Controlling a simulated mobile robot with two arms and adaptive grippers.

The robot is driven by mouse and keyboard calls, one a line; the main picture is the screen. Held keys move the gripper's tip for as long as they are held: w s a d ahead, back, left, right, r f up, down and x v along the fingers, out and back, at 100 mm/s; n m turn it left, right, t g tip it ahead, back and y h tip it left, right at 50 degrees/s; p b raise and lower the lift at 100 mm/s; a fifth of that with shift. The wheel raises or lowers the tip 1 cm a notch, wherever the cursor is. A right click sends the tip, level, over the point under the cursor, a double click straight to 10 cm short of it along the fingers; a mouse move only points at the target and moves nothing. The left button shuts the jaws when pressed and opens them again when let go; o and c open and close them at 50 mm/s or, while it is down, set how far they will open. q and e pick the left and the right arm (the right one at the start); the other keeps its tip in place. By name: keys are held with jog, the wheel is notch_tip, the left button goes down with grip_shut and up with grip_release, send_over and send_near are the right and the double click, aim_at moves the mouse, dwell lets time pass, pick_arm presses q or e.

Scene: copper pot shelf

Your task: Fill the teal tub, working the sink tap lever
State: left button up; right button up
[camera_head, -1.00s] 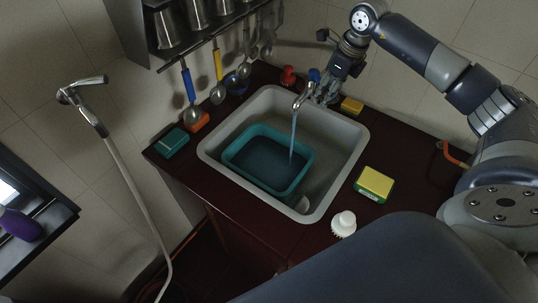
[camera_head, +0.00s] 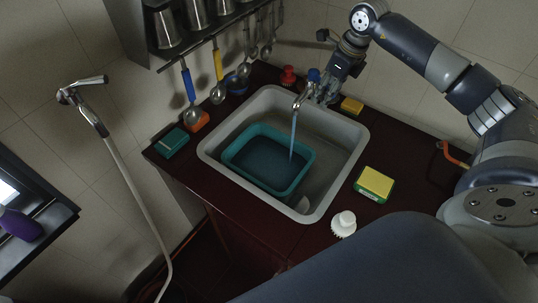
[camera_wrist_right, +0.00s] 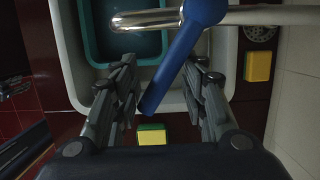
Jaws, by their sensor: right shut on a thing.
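The teal tub (camera_head: 250,179) sits inside the grey sink (camera_head: 222,187), with dark water in it. A stream of water (camera_head: 293,135) runs from the metal tap (camera_head: 302,99) into it. The blue tap lever (camera_head: 313,74) stands above the tap. My right gripper (camera_head: 325,92) is at the tap, shut on this lever. In the right wrist view, the lever (camera_wrist_right: 178,70) slants between the fingers of the right gripper (camera_wrist_right: 163,65), and the tub (camera_wrist_right: 92,42) shows behind the tap's pipe. My left gripper is not in view.
A yellow-green sponge (camera_head: 375,184) and a white brush (camera_head: 344,223) lie right of the sink. A yellow block (camera_head: 351,106) and a red knob-like item (camera_head: 288,76) are near the tap. A teal block (camera_head: 171,142) and hanging ladles (camera_head: 218,92) are at the left.

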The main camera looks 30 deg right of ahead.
jog(key=shift+a, duration=0.15)
dwell(0.3)
jog(key=shift+w+d+r, duration=0.15)
jog(key=shift+w+d, duration=0.1)
jog(key=shift+d, duration=0.25)
jog(key=shift+w+d, duration=0.45)
jog(key=shift+d, duration=0.3)
jog(key=shift+w+d, duration=0.3)
jog(key=shift+d, duration=0.35)
